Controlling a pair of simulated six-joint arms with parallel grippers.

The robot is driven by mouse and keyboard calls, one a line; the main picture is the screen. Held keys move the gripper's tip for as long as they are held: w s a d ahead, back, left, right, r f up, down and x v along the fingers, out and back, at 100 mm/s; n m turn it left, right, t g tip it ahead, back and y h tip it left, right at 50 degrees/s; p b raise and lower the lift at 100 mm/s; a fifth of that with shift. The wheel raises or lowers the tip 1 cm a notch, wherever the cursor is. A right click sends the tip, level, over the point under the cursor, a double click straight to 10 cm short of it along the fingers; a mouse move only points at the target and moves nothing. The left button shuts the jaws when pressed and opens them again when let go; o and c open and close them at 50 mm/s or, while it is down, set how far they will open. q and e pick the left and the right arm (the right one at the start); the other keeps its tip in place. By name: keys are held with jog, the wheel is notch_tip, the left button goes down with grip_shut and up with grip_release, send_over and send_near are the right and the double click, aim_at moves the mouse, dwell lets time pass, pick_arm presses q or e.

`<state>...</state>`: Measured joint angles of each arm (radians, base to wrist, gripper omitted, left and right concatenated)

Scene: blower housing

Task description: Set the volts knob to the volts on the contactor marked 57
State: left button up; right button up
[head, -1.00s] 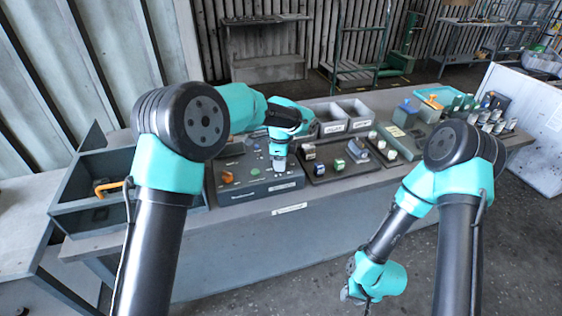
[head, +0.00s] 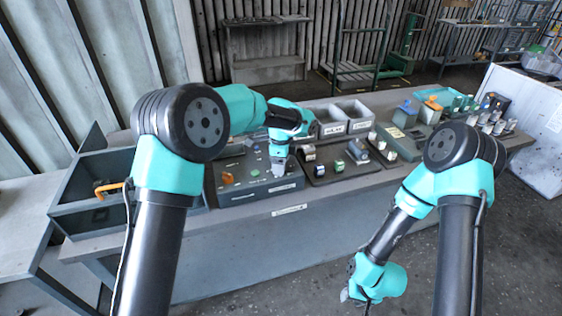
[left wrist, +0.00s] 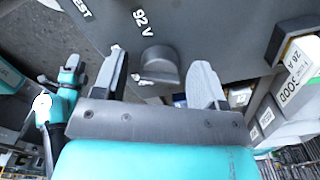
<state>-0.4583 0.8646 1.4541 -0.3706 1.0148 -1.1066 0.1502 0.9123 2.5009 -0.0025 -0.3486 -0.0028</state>
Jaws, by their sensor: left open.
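A grey volts knob (left wrist: 160,66) stands on the dark control panel between my left fingers in the left wrist view, with "92 V" printed beside it. My left gripper (left wrist: 163,84) is open, with one finger on each side of the knob; I cannot tell if either finger touches it. In the head view my left gripper (head: 279,170) points down at the right part of the panel (head: 236,198) and hides the knob. Several contactors (head: 338,166) stand on a dark tray right of the panel; the number 57 is not readable. My right gripper (head: 352,290) hangs low in front of the table, its jaws unclear.
The panel also bears an orange knob (head: 227,178) and a green button (head: 254,172). Two grey bins (head: 334,127) with labels stand behind the contactors. An open grey box (head: 92,222) with an orange-handled thing is at the left. Other parts crowd the table's right end.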

pick_arm(q)
notch_tip(320, 180, up, 17)
jog(key=shift+r, duration=0.2)
dwell(0.5)
